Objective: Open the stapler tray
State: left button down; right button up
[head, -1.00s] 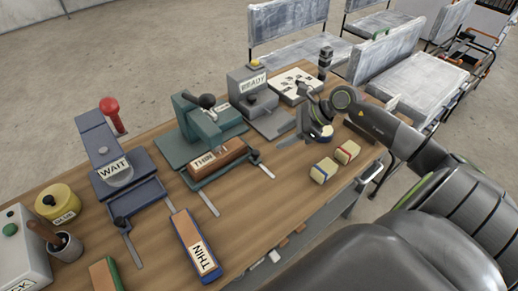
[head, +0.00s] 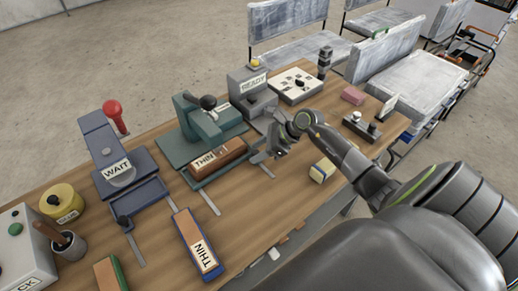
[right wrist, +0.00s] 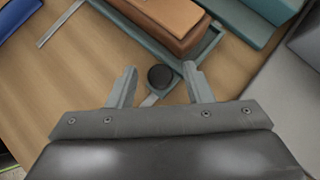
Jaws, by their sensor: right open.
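The teal stapler-like machine (head: 205,140) stands mid-table with a tray (head: 195,181) at its front. A brown block labelled THIN (head: 218,158) lies in the tray; it also shows in the right wrist view (right wrist: 165,18). A round black knob (right wrist: 160,77) on a short grey arm sits at the tray's corner. My right gripper (right wrist: 160,68) is open, with one finger on each side of the knob. I cannot tell whether the fingers touch it. In the head view, my right gripper (head: 265,155) hides the knob. My left gripper is not in view.
A blue machine labelled WAIT (head: 115,165) stands left, with a blue-cased THIN block (head: 196,245) in front. A grey READY machine (head: 252,88) stands behind my right gripper.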

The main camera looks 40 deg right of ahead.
grip_shut()
jog(key=shift+s+d+f, duration=0.1)
jog(key=shift+s, duration=0.4)
jog(key=s, duration=0.9)
jog(key=shift+d, duration=0.35)
grip_release()
